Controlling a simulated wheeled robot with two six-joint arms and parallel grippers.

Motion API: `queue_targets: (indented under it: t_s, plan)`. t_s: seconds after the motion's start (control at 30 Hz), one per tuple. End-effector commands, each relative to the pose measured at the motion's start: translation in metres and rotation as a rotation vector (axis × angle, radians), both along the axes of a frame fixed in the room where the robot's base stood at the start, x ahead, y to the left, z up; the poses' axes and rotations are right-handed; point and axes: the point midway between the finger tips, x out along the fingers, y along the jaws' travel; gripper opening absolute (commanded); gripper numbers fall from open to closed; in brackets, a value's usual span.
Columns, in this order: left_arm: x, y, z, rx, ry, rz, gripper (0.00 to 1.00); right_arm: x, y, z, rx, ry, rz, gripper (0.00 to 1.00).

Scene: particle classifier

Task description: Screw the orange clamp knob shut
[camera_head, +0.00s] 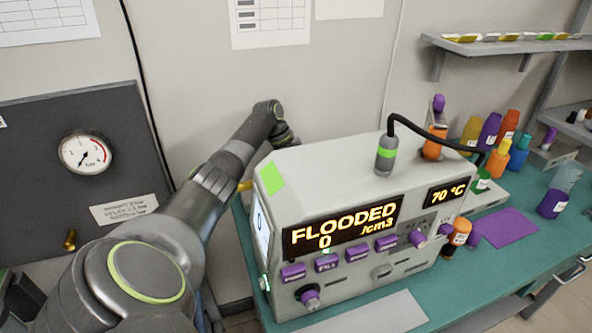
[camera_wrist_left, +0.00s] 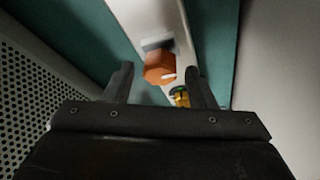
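The orange clamp knob (camera_wrist_left: 158,66) shows in the left wrist view, on a pale grey strip-like part (camera_wrist_left: 150,20), with a small white mark on its right side. My left gripper (camera_wrist_left: 160,72) is open. Its two dark fingers stand apart on either side of the knob in the picture, and I see no contact; whether the knob is at fingertip depth I cannot tell. In the head view my left arm reaches behind the left rear of the white machine (camera_head: 300,170), which hides the gripper and the knob. My right gripper is not in view.
A perforated grey panel (camera_wrist_left: 35,95) is at the left of the wrist view. The machine stands on a teal bench (camera_head: 520,250) with the wall behind. Its display reads "FLOODED 0 /cm3".

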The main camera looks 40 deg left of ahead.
Motion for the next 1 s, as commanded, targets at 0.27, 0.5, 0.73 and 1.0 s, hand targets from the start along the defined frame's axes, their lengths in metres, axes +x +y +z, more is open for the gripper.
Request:
queue_targets:
  t_s: [0.27, 0.5, 0.73, 1.0]
  plan:
    - [0.000, 0.000, 0.000, 0.001, 0.001, 0.001, 0.56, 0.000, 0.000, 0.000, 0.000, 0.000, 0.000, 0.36]
    - [-0.005, 0.008, 0.018, 0.004, -0.001, 0.002, 0.56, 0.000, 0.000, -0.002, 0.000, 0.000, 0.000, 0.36]
    - [-0.017, 0.024, 0.068, 0.003, -0.003, 0.003, 0.56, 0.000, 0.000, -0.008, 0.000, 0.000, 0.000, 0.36]
    - [-0.032, 0.042, 0.126, 0.002, -0.003, 0.002, 0.56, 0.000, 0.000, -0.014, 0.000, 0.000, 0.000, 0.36]
